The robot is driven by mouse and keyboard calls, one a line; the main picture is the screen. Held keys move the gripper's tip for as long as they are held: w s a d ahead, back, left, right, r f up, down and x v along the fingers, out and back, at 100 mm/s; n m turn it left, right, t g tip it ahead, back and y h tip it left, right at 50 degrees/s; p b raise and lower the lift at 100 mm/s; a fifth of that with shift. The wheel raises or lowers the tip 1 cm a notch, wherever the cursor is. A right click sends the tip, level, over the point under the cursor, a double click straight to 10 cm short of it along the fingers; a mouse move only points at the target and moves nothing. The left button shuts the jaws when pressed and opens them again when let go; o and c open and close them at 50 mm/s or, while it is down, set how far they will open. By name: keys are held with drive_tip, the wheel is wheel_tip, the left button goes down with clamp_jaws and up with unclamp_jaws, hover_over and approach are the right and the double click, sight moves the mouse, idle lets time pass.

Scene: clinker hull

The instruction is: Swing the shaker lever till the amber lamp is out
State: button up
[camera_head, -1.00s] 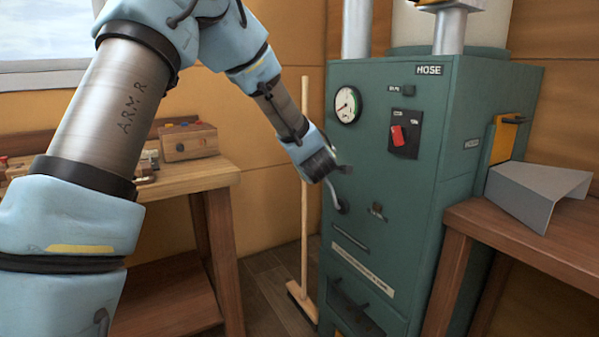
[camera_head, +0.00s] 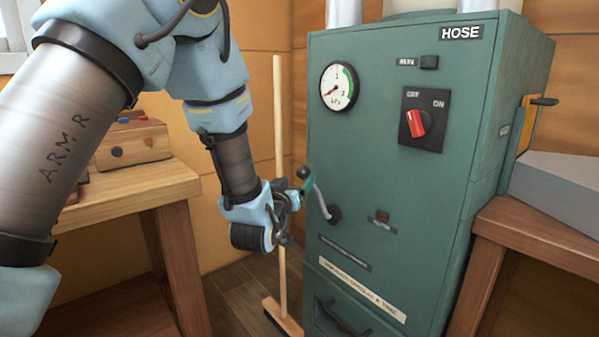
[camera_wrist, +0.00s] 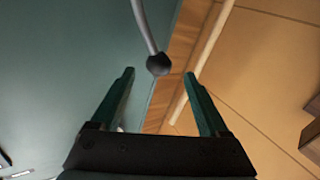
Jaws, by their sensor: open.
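The shaker lever (camera_head: 322,203) is a grey bent rod on the front of the green cabinet. It rises from a dark pivot to a black ball knob at its upper left. My gripper (camera_head: 305,186) is beside the knob, at the cabinet's left front edge. In the wrist view my open gripper (camera_wrist: 158,74) has its two green fingers on either side of the lever's knob (camera_wrist: 158,64). The knob lies around or just beyond the fingertips, with no clear contact. A small brownish square (camera_head: 382,216) sits right of the lever; I cannot tell whether it is the amber lamp.
The green cabinet (camera_head: 450,110) carries a gauge (camera_head: 338,86) and a red OFF/ON switch (camera_head: 416,123). A broom (camera_head: 281,120) stands behind my gripper. A wooden bench (camera_head: 130,190) is at left.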

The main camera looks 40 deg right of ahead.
sight(301, 176)
drive_tip(key=x, duration=0.6)
drive_tip(key=shift+d+p, duration=0.1)
drive_tip(key=shift+p, duration=0.2)
clamp_jaws()
idle(1.1)
